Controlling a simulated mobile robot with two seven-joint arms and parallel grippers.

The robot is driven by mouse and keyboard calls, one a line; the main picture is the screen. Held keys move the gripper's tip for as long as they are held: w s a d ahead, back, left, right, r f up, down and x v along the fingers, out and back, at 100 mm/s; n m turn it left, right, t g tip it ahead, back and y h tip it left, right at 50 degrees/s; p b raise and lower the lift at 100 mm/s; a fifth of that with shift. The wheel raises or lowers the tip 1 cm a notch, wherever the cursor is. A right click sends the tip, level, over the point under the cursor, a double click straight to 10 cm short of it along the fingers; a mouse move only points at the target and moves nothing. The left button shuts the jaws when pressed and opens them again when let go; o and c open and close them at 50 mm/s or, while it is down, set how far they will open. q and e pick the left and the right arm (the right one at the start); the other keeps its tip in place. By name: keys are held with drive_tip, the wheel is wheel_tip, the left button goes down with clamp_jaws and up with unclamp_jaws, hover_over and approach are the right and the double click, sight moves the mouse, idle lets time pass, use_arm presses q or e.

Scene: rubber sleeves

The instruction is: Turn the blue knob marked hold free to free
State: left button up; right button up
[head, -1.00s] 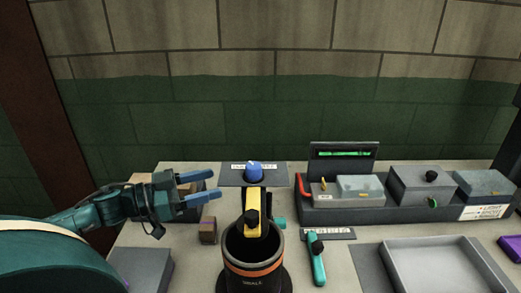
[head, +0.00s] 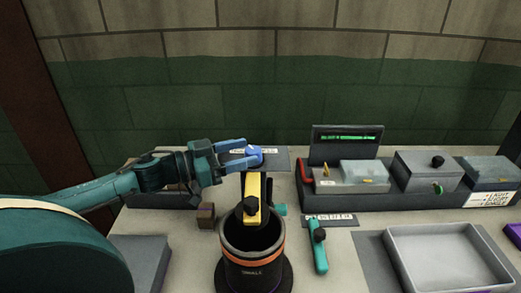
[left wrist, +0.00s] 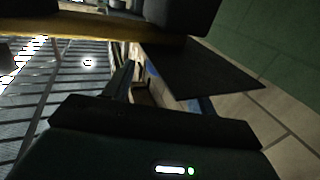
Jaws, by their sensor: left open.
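The blue knob (head: 257,155) stands on a dark plate (head: 276,161) with a white label at the back of the table in the head view. My left gripper (head: 246,156) is open, and its blue fingers reach from the left to the knob. They look to be on either side of it, but the knob's pointer and most of the label are hidden. I cannot tell whether the fingers touch it. In the left wrist view a dark flat panel (left wrist: 210,75) shows, and the knob cannot be made out. My right gripper is not in view.
A dark cylinder with an orange band (head: 252,264) and a yellow arm (head: 252,195) above it stands just in front of the knob. A teal-handled lever (head: 319,250) lies right of it. A grey tray (head: 445,262) and a rack of boxes (head: 400,197) fill the right.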

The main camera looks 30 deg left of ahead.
sight(253, 149)
use_arm(q)
drive_tip(key=x, duration=0.3)
drive_tip(key=shift+w+r, duration=0.15)
drive_tip(key=shift+w, duration=0.05)
drive_tip(key=shift+p+x, duration=0.4)
drive_tip(key=shift+x, duration=0.5)
drive_tip(key=shift+s+d, duration=0.1)
drive_tip(key=shift+c, duration=0.5)
drive_tip(key=c, duration=0.9)
